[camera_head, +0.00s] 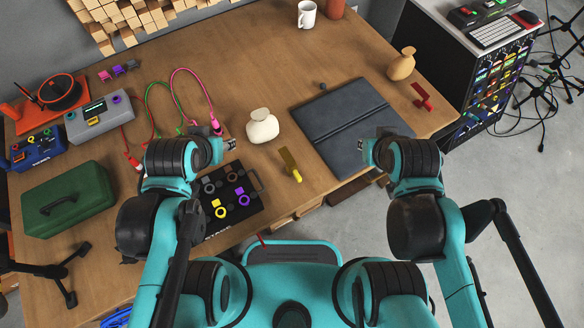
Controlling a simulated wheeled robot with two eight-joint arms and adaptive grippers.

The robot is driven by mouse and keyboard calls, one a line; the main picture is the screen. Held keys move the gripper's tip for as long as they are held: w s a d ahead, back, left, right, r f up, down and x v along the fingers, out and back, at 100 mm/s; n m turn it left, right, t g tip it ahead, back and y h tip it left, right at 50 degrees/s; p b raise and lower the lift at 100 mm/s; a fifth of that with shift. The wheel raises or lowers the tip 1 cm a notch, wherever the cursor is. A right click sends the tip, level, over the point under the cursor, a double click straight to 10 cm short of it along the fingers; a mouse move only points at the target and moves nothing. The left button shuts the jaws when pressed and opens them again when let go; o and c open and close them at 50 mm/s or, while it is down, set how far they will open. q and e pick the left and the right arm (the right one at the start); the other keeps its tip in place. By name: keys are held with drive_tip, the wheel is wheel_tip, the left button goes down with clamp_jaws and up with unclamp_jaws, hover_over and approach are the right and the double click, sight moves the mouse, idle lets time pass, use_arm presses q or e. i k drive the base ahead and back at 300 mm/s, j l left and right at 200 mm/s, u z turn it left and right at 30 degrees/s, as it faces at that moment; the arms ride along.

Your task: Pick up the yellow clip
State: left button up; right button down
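The yellow clip (290,164) lies on the wooden table near its front edge, between my two arms. It has a darker olive upper part and a bright yellow lower end. My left gripper (229,144) is to the left of the clip, above the table and apart from it. My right gripper (367,151) is to the right of the clip, over the dark folder, also apart from it. Both grippers are small in view and mostly hidden by their own arms, so their opening is unclear. Nothing is visibly held.
A cream vase (262,127) stands behind the clip. A black board (238,178) with colored rings lies left of it, and a dark folder (352,125) lies right. A red clip (422,97) is at the far right. The wood around the yellow clip is clear.

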sight(291, 169)
drive_tip(key=l+u, duration=0.15)
drive_tip(key=l, duration=0.25)
drive_tip(key=k+l+u, duration=0.15)
drive_tip(key=l, duration=0.25)
drive_tip(key=k+l+u, duration=0.15)
drive_tip(key=l, duration=0.25)
drive_tip(key=i, duration=0.05)
